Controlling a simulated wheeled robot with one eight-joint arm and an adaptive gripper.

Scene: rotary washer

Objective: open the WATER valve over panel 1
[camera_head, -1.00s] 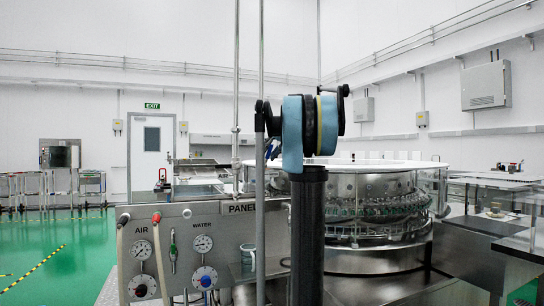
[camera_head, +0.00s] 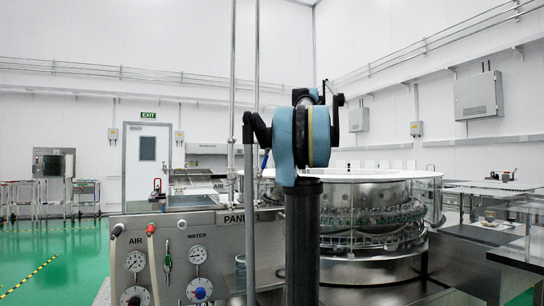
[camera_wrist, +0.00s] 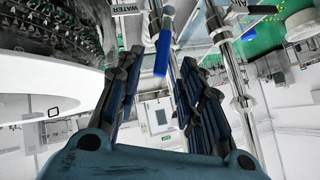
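In the wrist view, a blue lever handle (camera_wrist: 162,54) hangs between my two fingers in the picture, next to a metal pipe. A label reading WATER (camera_wrist: 127,8) shows beside it at the top edge. My gripper (camera_wrist: 160,62) is open, its dark fingers on either side of the handle; I see no contact, and depth is unclear. In the head view, a small blue piece (camera_head: 265,161) shows beside my arm, perhaps the same handle. Panel 1 (camera_head: 185,240) is partly hidden by my arm, including the end of its sign. My gripper is not clearly visible there.
The round steel washer (camera_head: 375,215) stands right of the panel, behind my arm. Vertical pipes (camera_head: 232,100) rise above the panel. An AIR label (camera_head: 219,185) and gauges (camera_head: 197,255) are on the left. Another pipe (camera_wrist: 226,60) runs close to my right finger in the wrist view.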

